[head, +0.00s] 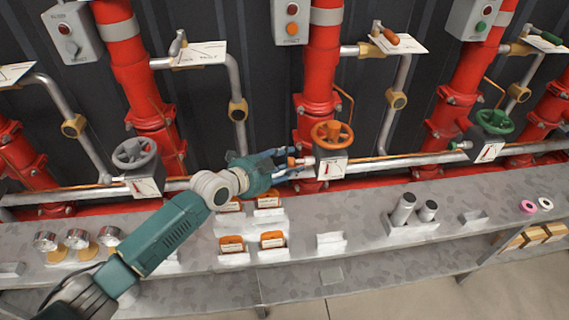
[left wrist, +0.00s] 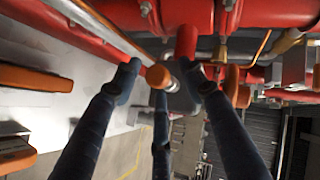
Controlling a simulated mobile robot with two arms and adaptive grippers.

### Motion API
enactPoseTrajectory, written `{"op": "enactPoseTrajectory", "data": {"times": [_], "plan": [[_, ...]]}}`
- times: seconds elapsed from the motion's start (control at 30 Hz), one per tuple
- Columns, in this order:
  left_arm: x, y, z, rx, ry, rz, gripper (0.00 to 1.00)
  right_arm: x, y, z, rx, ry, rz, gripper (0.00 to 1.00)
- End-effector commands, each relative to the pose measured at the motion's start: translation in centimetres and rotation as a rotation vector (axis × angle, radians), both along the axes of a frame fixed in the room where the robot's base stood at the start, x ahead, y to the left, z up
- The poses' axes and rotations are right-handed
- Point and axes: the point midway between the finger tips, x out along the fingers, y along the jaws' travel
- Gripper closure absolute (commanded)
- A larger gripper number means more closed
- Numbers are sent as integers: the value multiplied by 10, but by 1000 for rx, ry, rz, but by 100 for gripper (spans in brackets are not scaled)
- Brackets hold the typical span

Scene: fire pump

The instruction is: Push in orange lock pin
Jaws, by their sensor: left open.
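The orange lock pin (head: 293,162) sticks out to the left from the white valve block (head: 331,167) under the orange handwheel (head: 333,134). In the left wrist view the pin's orange end (left wrist: 158,76) shows between the fingertips. My left gripper (head: 284,164) is open, with its dark fingers spread around the pin's end; it also shows in the left wrist view (left wrist: 160,75). I cannot tell whether any finger touches the pin. My right gripper is in neither view.
A grey handwheel (head: 134,153) is on the left and a green handwheel (head: 494,122) on the right. Red vertical pipes (head: 318,70) stand behind. Below, a grey shelf (head: 365,250) holds orange-and-white items (head: 273,240) and grey cylinders (head: 402,211).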

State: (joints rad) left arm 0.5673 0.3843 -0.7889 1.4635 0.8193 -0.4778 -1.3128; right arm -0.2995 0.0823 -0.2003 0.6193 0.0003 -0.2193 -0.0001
Motion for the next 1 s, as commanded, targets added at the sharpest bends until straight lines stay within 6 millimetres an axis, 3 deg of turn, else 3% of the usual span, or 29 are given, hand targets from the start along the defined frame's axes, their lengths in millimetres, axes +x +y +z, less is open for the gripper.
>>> {"op": "enactPoseTrajectory", "data": {"times": [0.17,0.6,1.0], "plan": [[-10,10,4,2,0,0,58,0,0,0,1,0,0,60],[-67,63,38,4,0,-1,58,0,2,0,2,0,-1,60],[-80,74,47,-1,-1,0,58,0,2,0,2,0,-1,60]]}}
